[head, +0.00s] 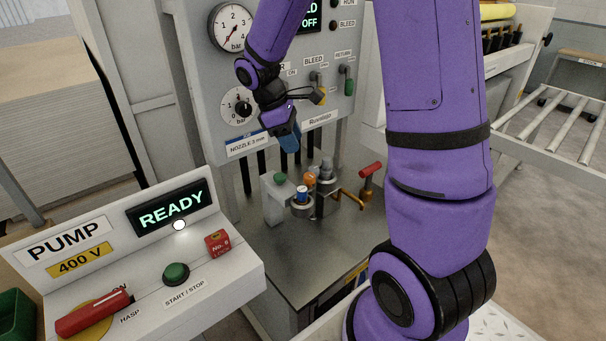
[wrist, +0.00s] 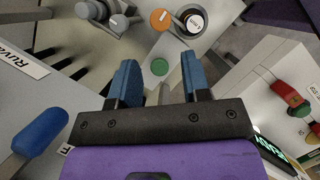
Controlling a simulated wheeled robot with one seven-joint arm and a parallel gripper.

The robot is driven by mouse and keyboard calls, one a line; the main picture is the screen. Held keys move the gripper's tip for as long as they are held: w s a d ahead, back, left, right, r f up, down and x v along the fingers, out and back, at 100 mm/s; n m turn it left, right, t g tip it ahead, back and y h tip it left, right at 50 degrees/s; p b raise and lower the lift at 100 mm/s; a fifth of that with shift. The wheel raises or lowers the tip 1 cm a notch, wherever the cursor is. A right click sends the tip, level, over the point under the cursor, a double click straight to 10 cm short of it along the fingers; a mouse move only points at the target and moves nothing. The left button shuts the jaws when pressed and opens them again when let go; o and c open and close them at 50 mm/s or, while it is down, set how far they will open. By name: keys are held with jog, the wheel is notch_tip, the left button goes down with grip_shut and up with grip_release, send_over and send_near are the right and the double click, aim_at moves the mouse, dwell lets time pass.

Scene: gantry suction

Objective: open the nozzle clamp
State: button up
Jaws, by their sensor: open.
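My gripper (head: 290,139) hangs in front of the machine panel, above the bench fixture. In the wrist view its two blue fingers (wrist: 159,64) stand apart with nothing between them. The fixture has a pale block with a green button (head: 280,178), an orange cap (head: 310,179), a blue-and-white round part (head: 302,192) and grey knobs (head: 326,169). A bent yellow lever (head: 347,198) sticks out to its right. Which part is the nozzle clamp, and its state, I cannot tell. The wrist view shows the green button (wrist: 160,66) beyond the fingers and the orange cap (wrist: 160,20) farther off.
A red-handled part (head: 370,170) stands right of the fixture. The panel (head: 208,75) with gauges and small levers rises behind. A pump console (head: 225,265) reading READY is at front left, with a red lever (head: 95,313). The bench top (head: 290,260) in front of the fixture is bare.

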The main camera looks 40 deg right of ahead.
aim_at(309, 175)
jog(key=x, duration=1)
jog(key=shift+f, duration=0.35)
jog(key=c, duration=0.6)
